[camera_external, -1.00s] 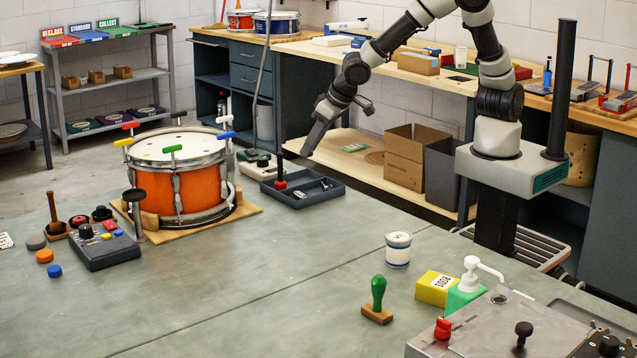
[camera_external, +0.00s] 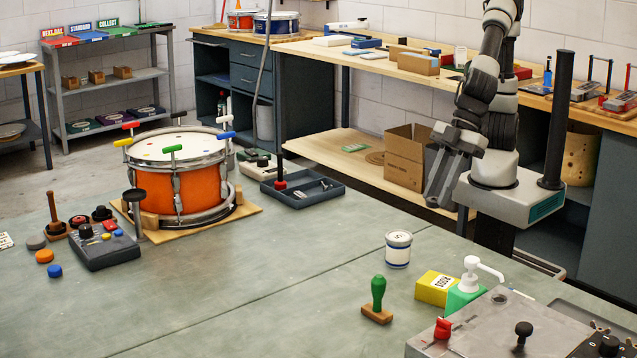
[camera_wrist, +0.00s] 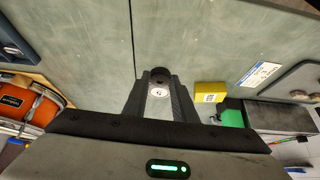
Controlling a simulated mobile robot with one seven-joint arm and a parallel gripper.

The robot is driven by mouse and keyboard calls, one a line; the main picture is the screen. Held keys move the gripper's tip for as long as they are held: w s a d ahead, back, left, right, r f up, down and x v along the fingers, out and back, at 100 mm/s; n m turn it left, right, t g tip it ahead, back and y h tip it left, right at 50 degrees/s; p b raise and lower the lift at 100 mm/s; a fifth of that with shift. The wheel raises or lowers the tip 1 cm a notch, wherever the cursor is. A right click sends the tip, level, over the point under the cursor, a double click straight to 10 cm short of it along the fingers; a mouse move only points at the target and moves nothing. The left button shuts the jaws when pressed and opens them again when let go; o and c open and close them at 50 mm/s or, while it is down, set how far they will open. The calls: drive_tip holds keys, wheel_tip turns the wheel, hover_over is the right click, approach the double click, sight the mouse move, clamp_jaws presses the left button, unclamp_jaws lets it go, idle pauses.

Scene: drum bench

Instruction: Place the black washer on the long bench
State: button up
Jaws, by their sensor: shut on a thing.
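My gripper (camera_external: 434,204) hangs low with its fingers pointing down, in front of my column and beyond the far edge of the grey-green table. In the wrist view a small round black thing, which looks like the black washer (camera_wrist: 160,73), sits between the fingertips (camera_wrist: 160,77), and the fingers are shut on it. I cannot make out the washer in the external view. The long bench (camera_external: 385,67) with its wooden top runs along the back wall, behind and above my gripper.
The table (camera_external: 300,245) bears an orange drum (camera_external: 165,190), a grey tray (camera_external: 315,200), a white jar (camera_external: 398,250), a green-handled stamp (camera_external: 378,298) and a yellow box (camera_external: 436,288). A cardboard box (camera_external: 405,160) stands on the bench's lower shelf. The table's middle is clear.

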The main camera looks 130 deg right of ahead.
drive_tip(key=f, duration=0.1)
drive_tip(key=f+b, duration=0.1)
drive_tip(key=f, duration=0.2)
drive_tip(key=shift+s+a+f+b, duration=0.1)
drive_tip(key=shift+s+a+b, duration=0.1)
drive_tip(key=shift+a+b, duration=0.15)
drive_tip(key=shift+f+b, duration=1.25)
drive_tip(key=shift+f, duration=1.55)
drive_tip(key=shift+f, duration=0.15)
drive_tip(key=o, duration=1)
